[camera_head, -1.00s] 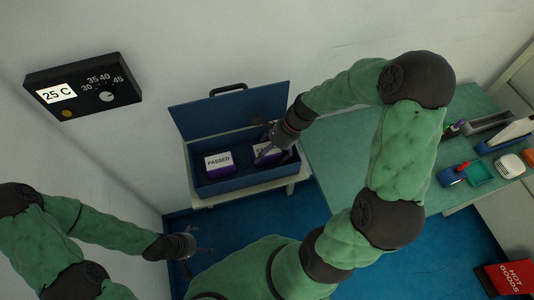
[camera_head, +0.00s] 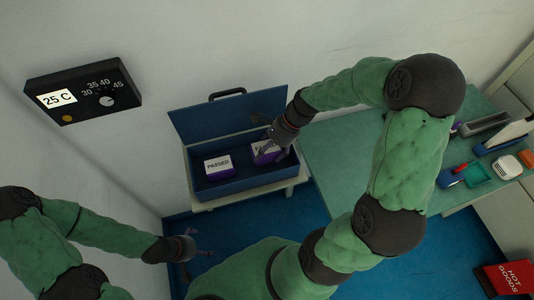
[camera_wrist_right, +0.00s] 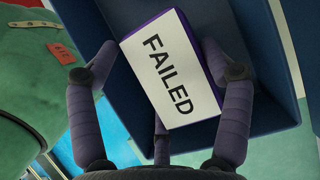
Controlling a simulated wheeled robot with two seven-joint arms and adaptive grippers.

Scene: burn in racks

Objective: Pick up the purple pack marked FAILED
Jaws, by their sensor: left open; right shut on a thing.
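The purple pack marked FAILED (camera_head: 265,149) is at the right end of the blue case (camera_head: 243,184). In the right wrist view its white FAILED label (camera_wrist_right: 169,70) faces the camera. My right gripper (camera_head: 268,148) is shut on this pack, with fingers on both sides of it; in the wrist view the fingers (camera_wrist_right: 165,75) flank the label. The pack appears slightly raised, but its clearance from the case floor is hard to tell. My left gripper (camera_head: 205,245) is open and empty at the lower left, away from the case.
A purple pack marked PASSED (camera_head: 218,165) lies at the left inside the case. The case's raised lid (camera_head: 215,113) stands behind. A green bench (camera_head: 335,150) with trays and tools is at the right. A red HOT GOODS box (camera_head: 507,279) is at lower right.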

